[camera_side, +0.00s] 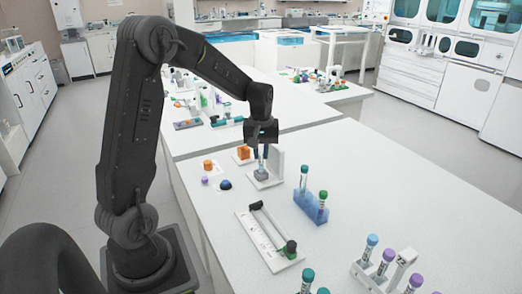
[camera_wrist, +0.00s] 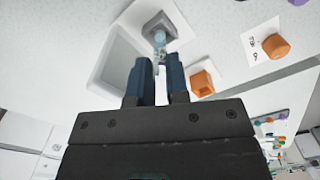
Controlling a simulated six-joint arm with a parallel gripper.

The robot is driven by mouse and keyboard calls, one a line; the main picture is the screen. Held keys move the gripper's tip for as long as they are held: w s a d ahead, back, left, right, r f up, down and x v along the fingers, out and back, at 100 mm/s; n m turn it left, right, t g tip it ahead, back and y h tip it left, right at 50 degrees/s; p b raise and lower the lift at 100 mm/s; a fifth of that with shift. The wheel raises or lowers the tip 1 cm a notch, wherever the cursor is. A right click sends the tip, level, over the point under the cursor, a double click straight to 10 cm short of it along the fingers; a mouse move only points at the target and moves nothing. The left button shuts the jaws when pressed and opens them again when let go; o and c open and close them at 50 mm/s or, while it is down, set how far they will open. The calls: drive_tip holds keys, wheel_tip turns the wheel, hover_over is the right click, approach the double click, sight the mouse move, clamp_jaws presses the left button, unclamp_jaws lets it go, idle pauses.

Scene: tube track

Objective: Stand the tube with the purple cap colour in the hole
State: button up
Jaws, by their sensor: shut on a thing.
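My gripper (camera_side: 262,151) is shut on a clear, pale tube (camera_wrist: 159,42) above a white stand (camera_wrist: 118,50). The dark fingers (camera_wrist: 159,75) hide the tube's upper part, so its cap colour cannot be told. The tube's lower end is at the grey block (camera_side: 262,173) on the stand, which also shows in the wrist view (camera_wrist: 153,22). The tube looks about upright in the side view; how deep it sits in the block's hole is unclear. Other purple-capped tubes (camera_side: 415,281) stand in a white rack at the front right.
A blue rack (camera_side: 311,208) with green- and teal-capped tubes stands right of the stand. Orange blocks (camera_side: 243,152), a purple piece (camera_side: 205,180) and a dark blue dome (camera_side: 225,185) lie left.

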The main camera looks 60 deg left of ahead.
drive_tip(key=shift+f, duration=0.3)
idle(0.4)
drive_tip(key=o, duration=0.8)
drive_tip(key=shift+r, duration=0.1)
wheel_tip(320, 180, up, 14)
idle(0.5)
idle(0.5)
